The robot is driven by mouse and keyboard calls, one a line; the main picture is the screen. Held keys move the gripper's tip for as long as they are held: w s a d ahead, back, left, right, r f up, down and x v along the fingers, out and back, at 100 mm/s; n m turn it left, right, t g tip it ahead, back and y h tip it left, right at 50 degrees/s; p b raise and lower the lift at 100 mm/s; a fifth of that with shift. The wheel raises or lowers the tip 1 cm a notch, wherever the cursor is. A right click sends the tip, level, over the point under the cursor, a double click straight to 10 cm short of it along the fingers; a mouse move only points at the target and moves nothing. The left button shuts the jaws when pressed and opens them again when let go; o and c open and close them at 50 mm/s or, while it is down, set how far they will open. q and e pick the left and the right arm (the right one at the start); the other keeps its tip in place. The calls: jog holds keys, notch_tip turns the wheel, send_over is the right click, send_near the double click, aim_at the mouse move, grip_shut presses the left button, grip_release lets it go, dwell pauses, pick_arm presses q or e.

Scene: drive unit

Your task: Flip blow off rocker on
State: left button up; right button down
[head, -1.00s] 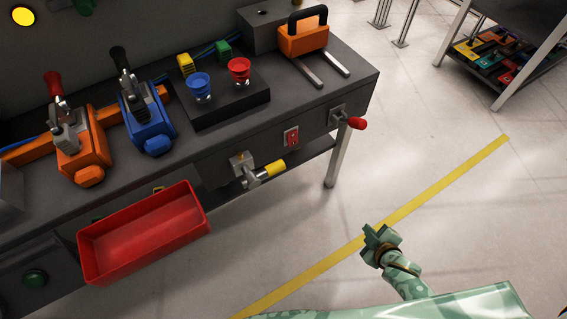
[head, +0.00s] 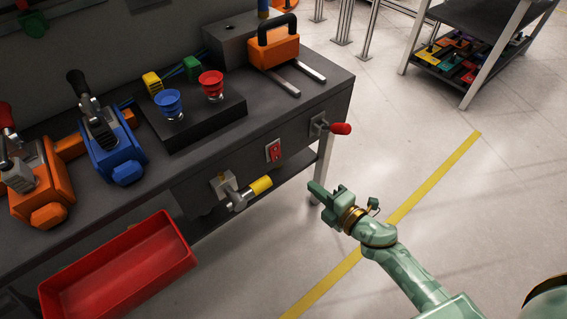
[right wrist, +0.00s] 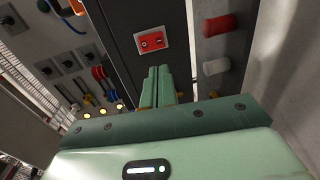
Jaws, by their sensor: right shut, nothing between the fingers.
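The red rocker switch (head: 273,151) sits on a light plate on the front face of the dark bench. It also shows in the right wrist view (right wrist: 151,41), just beyond the fingertips. Which way the rocker is tipped is too small to tell. My right gripper (head: 316,190) is shut and empty. In the head view it is in front of the bench, right of and below the switch, apart from it. In the right wrist view its closed fingers (right wrist: 158,76) point toward the switch plate. My left gripper is not in view.
A red-handled lever (head: 340,128) sticks out right of the switch, and a yellow-handled valve (head: 260,185) sticks out below left. A red bin (head: 120,262) hangs at the bench front. Blue and red buttons (head: 211,84) stand on top.

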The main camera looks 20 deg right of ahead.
aim_at(277, 158)
jog(key=b+x, duration=0.3)
jog(key=x, duration=0.9)
jog(key=shift+w+f, duration=0.1)
jog(key=shift+f, duration=0.05)
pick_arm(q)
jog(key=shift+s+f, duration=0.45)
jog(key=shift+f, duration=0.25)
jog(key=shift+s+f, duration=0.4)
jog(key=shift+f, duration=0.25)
pick_arm(e)
jog(key=shift+w+a, duration=0.2)
jog(key=shift+w, duration=0.3)
jog(key=shift+f+b, duration=0.15)
jog(key=shift+b, duration=0.2)
jog(key=shift+w+t+b, duration=0.2)
jog(key=shift+t+b, duration=0.1)
jog(key=shift+b, duration=0.65)
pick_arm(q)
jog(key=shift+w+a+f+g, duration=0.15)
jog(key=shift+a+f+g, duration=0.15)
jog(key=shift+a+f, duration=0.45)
pick_arm(e)
jog(key=shift+a, duration=0.1)
